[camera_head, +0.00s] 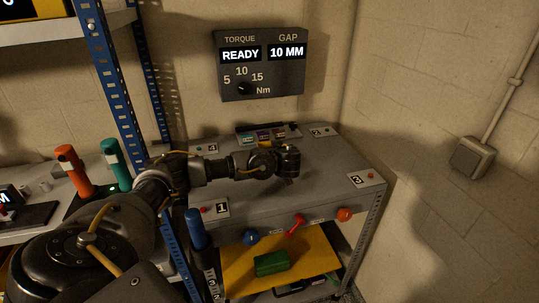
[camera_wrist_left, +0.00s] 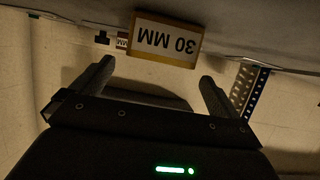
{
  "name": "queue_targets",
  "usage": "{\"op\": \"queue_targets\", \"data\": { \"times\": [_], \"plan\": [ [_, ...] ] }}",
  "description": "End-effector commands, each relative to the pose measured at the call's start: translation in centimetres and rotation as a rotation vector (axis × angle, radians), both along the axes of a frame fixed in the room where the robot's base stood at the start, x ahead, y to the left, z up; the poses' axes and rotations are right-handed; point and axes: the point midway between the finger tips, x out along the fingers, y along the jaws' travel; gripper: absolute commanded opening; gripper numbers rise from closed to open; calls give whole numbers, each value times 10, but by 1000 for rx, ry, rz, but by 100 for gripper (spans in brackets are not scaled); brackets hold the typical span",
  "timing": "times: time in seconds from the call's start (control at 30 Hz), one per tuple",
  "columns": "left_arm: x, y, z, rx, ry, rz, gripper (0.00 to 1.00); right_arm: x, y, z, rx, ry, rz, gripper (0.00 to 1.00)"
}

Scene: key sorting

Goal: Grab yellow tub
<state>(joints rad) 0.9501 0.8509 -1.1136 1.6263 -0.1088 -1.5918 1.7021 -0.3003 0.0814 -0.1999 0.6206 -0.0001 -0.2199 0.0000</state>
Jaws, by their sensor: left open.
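A yellow-edged object with a "30 MM" label (camera_wrist_left: 165,41) shows upside down in the left wrist view, beyond and between my fingers and apart from them. I cannot tell from this face alone whether it is a tub. In the head view, part of a yellow object (camera_head: 42,10) shows on the upper left shelf, cut off by the frame. My left gripper (camera_wrist_left: 155,82) is open with nothing between its fingers. In the head view, my left arm reaches over the grey bench, with its gripper (camera_head: 288,165) small and dark. My right gripper is out of view.
The grey bench (camera_head: 320,185) has numbered corner plates and a small rack (camera_head: 268,133) at its back. Below it, a green block (camera_head: 271,263) lies on a yellow surface (camera_head: 315,255). A blue post (camera_head: 112,85) and orange (camera_head: 75,170) and green handles (camera_head: 114,163) stand left.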

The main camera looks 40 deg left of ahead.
Motion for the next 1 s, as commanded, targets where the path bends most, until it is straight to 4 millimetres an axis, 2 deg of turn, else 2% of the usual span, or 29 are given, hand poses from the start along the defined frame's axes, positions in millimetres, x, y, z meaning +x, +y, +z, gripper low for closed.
{"op": "queue_targets", "data": {
  "times": [0.23, 0.57, 0.9, 1.0],
  "plan": [
    [21, 25, -16, 1, 0, 1, 100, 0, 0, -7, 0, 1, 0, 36],
    [24, 30, -17, 0, 1, 0, 100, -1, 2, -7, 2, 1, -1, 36],
    [24, 30, -17, 0, 1, 0, 56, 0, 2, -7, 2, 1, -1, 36],
    [24, 30, -17, 0, 1, 0, 54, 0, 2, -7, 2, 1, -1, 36]
  ]
}}
